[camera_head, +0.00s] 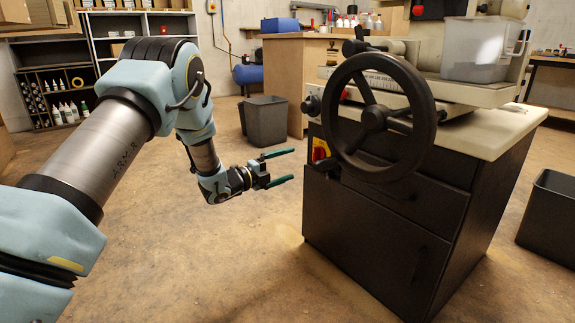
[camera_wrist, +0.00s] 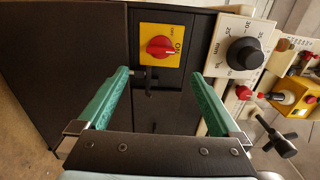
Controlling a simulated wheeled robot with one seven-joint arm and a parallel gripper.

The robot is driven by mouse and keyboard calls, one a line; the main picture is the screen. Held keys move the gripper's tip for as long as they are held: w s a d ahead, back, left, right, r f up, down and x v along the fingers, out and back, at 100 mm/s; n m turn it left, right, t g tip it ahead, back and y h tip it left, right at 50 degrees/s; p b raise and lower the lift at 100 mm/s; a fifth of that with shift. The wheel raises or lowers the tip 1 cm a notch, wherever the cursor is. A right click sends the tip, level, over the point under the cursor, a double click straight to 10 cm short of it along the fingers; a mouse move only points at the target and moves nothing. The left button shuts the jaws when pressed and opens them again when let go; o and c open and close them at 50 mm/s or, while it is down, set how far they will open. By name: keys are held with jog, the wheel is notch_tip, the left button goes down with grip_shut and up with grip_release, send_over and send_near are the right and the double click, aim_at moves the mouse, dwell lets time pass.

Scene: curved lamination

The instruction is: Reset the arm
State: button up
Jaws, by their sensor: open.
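My gripper (camera_head: 279,168) is in the middle of the head view, held in the air left of the machine. Its two green fingers are spread apart and nothing is between them. The wrist view also shows the open gripper (camera_wrist: 162,88), with its fingers pointing at the machine's dark front. My arm (camera_head: 110,140) reaches in from the left of the head view, bent at the elbow, with its forearm running down to the gripper.
The machine's dark cabinet (camera_head: 380,225) stands right of my gripper, with a large handwheel (camera_head: 372,117). A red switch on a yellow plate (camera_wrist: 161,47) is ahead. Bins stand behind (camera_head: 264,122) and at right (camera_head: 550,215). Floor below is clear.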

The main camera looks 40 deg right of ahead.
jog(key=w+a+r+n+t+y+p, duration=0.2)
jog(key=w+a+r+n+t+y, duration=0.15)
jog(key=w+a+n, duration=0.4)
jog(key=w+a+r+n+t+y+p, duration=0.1)
jog(key=w+a+r+n+t+y, duration=0.3)
jog(key=w+a, duration=0.5)
jog(key=s+a+r+n+t+y+p, duration=0.15)
jog(key=a+n+y, duration=0.35)
jog(key=a+n, duration=0.95)
jog(key=s+a+g+y+p, duration=0.1)
jog(key=s+a+y+p, duration=0.3)
jog(key=a, duration=1.1)
jog(key=s+a+r+n+g+y, duration=0.1)
jog(key=s+a+n+g, duration=0.2)
jog(key=s+a+n, duration=0.5)
jog(key=s+a+r+n+g, duration=0.2)
jog(key=s+a, duration=0.2)
jog(key=s, duration=0.8)
notch_tip(320, 180, up, 37)
jog(key=p, duration=3.8)
jog(key=shift+w+r, duration=0.2)
jog(key=shift+w, duration=0.05)
